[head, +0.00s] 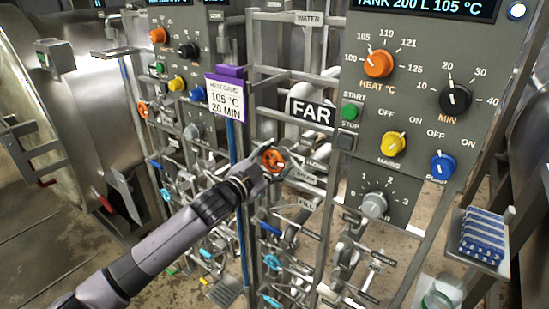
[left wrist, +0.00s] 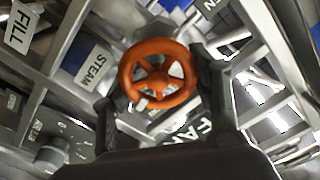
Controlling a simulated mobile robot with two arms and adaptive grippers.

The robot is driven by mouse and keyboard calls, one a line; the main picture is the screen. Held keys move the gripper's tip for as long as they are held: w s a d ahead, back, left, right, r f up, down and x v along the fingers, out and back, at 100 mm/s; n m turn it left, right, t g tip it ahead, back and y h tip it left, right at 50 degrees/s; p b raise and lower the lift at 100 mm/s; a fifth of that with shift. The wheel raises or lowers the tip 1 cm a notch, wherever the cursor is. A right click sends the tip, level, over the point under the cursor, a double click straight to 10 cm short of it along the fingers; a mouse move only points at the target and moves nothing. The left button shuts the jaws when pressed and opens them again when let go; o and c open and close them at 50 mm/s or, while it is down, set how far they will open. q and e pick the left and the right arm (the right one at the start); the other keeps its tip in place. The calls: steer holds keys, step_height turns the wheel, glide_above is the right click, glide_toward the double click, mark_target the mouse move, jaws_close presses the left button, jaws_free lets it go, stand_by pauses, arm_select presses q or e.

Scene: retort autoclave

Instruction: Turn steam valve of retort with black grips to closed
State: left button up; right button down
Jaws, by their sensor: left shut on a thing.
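An orange steam handwheel (head: 273,160) with spokes sits on the pipe rack beside the FAR sign (head: 311,111). A STEAM label (head: 306,178) is just right of and below it. My left gripper (head: 270,163) is at this wheel and shut on it. In the left wrist view the wheel (left wrist: 157,77) sits between the two dark fingers (left wrist: 163,105), one on each side. The STEAM label also shows there (left wrist: 92,66). Another orange wheel (head: 143,110) is on the rack to the left. I cannot make out black grips. My right gripper is out of view.
A grey control panel (head: 410,120) with knobs stands at the right, a second one (head: 180,45) at the back left. Blue handwheels and pipes crowd the rack below. A steel retort (head: 100,130) is at the left.

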arm_select(q)
steer(key=shift+f+m, duration=0.2)
steer(key=shift+m, duration=0.9)
steer(key=o, duration=1.2)
steer(key=shift+r, duration=0.1)
steer(key=v, duration=1.2)
